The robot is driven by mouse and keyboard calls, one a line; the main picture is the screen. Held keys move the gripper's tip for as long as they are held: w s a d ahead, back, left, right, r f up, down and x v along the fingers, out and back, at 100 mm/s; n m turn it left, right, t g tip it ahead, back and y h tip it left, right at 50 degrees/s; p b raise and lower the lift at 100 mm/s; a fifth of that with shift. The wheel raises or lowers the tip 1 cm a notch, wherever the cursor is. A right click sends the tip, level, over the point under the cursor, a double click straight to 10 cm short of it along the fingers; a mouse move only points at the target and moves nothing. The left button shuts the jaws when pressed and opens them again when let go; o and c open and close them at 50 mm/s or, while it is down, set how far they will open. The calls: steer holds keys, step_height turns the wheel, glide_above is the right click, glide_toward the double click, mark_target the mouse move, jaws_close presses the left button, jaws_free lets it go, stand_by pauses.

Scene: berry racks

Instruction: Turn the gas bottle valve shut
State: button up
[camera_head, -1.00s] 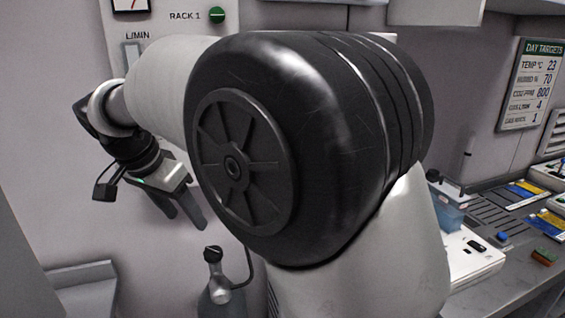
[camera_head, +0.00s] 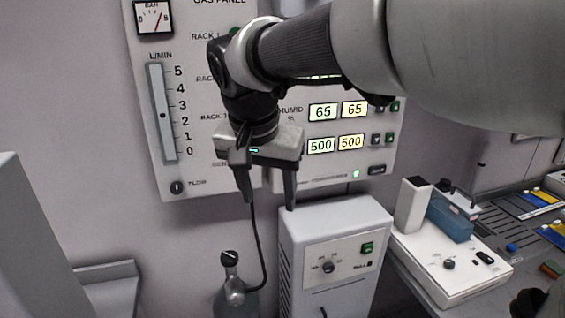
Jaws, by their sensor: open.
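The gas bottle (camera_head: 236,302) stands low in the picture, left of a white cabinet, its lower part cut off by the frame. Its valve, a dark round knob (camera_head: 229,257) on a metal stem, is at the top. A black hose runs from the bottle's neck up towards the panel. My gripper (camera_head: 268,204) is open and empty, fingers pointing down. It is above and to the right of the valve in the picture, apart from it. I cannot tell its exact distance in depth.
The gas panel (camera_head: 210,186) with gauge, flow scale and displays is on the wall behind my gripper. A white cabinet (camera_head: 335,220) stands right of the bottle. A white device (camera_head: 450,262) sits on the bench at right. A grey ledge (camera_head: 105,280) is at left.

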steer(key=s+d+r+n+p, duration=0.1)
steer(key=s+d+r+p, duration=0.1)
steer(key=d, duration=0.3)
steer(key=shift+s+r+y, duration=0.25)
steer(key=shift+s+y, duration=0.05)
steer(key=shift+s, duration=0.4)
steer(key=n+g+p, duration=0.2)
steer(key=n+g, duration=0.2)
steer(key=n, duration=0.1)
glide_above(229, 256)
step_height(229, 256, down, 10)
step_height(229, 256, down, 17)
steer(key=shift+f, duration=0.2)
